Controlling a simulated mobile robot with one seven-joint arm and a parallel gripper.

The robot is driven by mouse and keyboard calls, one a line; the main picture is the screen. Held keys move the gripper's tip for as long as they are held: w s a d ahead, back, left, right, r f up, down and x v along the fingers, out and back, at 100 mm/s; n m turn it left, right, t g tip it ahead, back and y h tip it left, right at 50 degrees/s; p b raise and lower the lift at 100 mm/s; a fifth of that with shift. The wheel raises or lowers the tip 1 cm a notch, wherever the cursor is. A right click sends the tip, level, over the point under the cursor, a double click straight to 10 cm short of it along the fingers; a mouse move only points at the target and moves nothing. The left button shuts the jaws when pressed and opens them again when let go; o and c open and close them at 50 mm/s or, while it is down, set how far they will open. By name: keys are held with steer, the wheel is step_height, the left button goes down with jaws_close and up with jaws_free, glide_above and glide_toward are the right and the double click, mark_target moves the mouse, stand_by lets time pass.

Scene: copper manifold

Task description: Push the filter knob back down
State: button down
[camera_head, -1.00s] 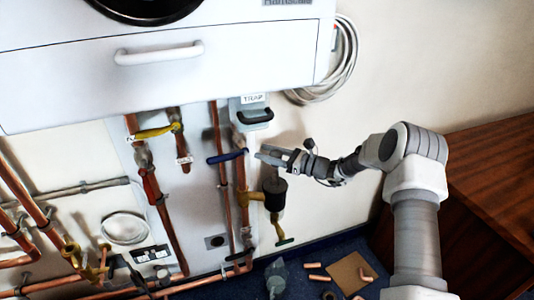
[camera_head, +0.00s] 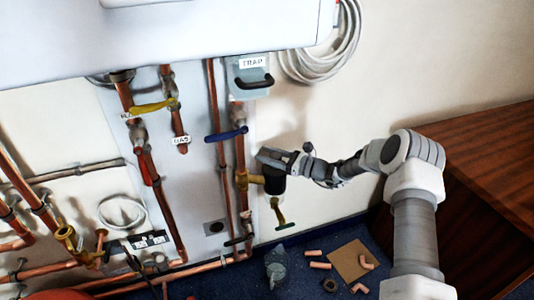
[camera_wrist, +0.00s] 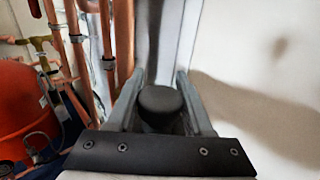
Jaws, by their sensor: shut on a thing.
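The filter is a dark cylinder (camera_head: 274,184) on a brass fitting beside the copper pipe, in the head view. Its round black knob (camera_wrist: 160,100) shows in the wrist view. My gripper (camera_head: 268,157) is at the top of the filter in the head view and hides the knob there. In the wrist view my two grey fingers (camera_wrist: 158,92) stand on either side of the knob, shut on it. The knob's lower part is hidden by the gripper's dark front plate, so I cannot tell how far up it stands.
A blue lever handle (camera_head: 226,134) and a copper pipe (camera_head: 221,170) are close to the left of the filter. The grey TRAP box (camera_head: 249,75) is above. A brass valve with a green handle (camera_head: 281,213) hangs below. The wall to the right is clear.

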steer(key=shift+f, duration=0.35)
steer(key=shift+c, duration=2.1)
jaws_free()
steer(key=shift+o, duration=0.6)
steer(key=shift+r, duration=0.1)
steer(key=p+v, duration=0.3)
steer(key=v, duration=1.4)
steer(key=shift+d+p, duration=0.25)
steer(key=shift+p, duration=0.05)
steer(key=shift+s, duration=0.1)
